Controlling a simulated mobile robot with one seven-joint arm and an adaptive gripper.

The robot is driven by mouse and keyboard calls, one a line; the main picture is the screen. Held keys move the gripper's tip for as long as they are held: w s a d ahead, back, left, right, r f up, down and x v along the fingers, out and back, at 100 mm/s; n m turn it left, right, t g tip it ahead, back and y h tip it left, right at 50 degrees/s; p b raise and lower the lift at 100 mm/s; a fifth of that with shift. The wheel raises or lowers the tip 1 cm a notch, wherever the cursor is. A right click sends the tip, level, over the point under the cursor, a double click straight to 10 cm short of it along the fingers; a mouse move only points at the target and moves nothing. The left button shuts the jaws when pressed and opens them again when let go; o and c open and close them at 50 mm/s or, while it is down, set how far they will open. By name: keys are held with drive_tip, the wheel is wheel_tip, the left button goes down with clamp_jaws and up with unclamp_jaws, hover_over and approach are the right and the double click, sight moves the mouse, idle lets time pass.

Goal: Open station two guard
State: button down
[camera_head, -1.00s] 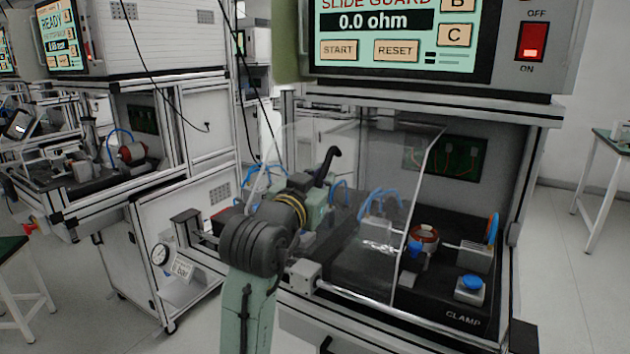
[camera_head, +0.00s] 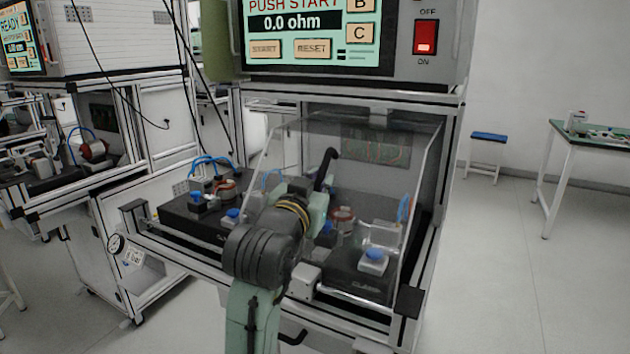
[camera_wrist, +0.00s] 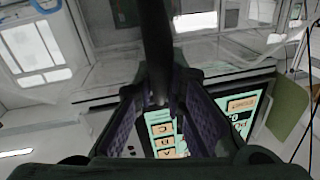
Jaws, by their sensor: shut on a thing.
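The clear guard (camera_head: 290,150) stands over the right-hand fixture (camera_head: 343,218) of the test bench. The left-hand fixture (camera_head: 222,190), with its blue knobs and blue hoses, lies uncovered to the guard's left. A dark curved handle (camera_head: 328,160) rises at the guard's front. My gripper (camera_head: 320,188) is at this handle, in front of the guard. In the wrist view, the dark handle (camera_wrist: 156,45) runs down between the two purple-padded fingers of my gripper (camera_wrist: 160,105), which is shut on it. My arm hides part of the bench front.
The display (camera_head: 312,30) above reads "PUSH START" and "0.0 ohm". A lit red switch (camera_head: 426,37) is beside it. A front rail (camera_head: 345,300) runs along the bench. A gauge (camera_head: 116,244) hangs at the left. Floor is free at the right, before a side table (camera_head: 590,130).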

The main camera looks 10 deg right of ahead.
drive_tip(key=shift+s+d, duration=0.3)
drive_tip(key=shift+d, duration=0.05)
drive_tip(key=shift+d+f, duration=0.1)
drive_tip(key=c, duration=1.6)
unclamp_jaws()
drive_tip(key=shift+c, duration=0.2)
drive_tip(key=shift+s, duration=0.2)
drive_tip(key=v, duration=0.7)
